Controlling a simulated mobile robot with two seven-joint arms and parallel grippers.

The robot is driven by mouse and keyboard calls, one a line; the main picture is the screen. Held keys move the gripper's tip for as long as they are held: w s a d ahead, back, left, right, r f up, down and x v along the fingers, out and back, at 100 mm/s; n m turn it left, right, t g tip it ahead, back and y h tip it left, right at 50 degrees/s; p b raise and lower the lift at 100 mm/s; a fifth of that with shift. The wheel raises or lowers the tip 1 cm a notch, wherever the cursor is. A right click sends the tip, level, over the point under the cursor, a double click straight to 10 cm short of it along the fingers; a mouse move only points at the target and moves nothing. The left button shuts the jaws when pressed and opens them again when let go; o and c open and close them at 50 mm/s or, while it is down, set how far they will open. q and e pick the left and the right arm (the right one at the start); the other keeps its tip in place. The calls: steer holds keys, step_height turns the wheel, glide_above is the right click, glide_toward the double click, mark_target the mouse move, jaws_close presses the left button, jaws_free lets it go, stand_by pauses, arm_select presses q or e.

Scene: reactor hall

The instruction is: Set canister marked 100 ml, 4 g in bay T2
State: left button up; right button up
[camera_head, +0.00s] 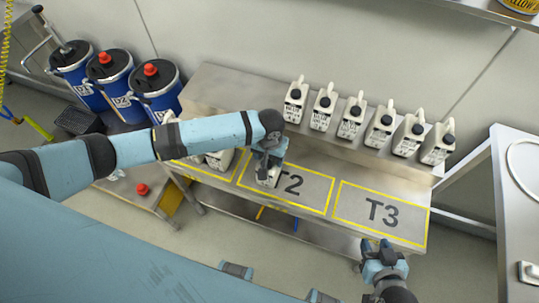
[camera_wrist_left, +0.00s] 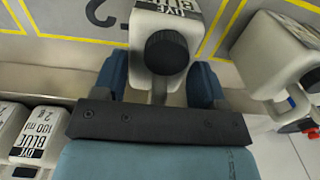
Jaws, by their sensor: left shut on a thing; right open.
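My left gripper (camera_head: 268,162) is shut on a white canister (camera_head: 266,179) with a black cap. The canister is over the left part of bay T2 (camera_head: 314,202) and covers part of the printed T2. I cannot tell whether its base touches the surface. In the left wrist view the held canister (camera_wrist_left: 160,15) sits between the blue fingers; its label shows DYE and part of a second word, but the amounts are not visible. My right gripper (camera_head: 382,252) is open and empty, in front of bay T3 (camera_head: 350,215).
Several similar canisters (camera_head: 350,118) stand along the raised back shelf. Another canister (camera_head: 218,159) stands in the bay left of T2, partly behind my arm; one (camera_wrist_left: 265,55) shows close beside the held canister. Bay T3 is empty. Blue drums (camera_head: 155,85) stand at the left.

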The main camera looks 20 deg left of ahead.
arm_select(q)
steer(key=shift+f, duration=0.1)
steer(key=o, duration=1.6)
steer(key=shift+c, duration=0.2)
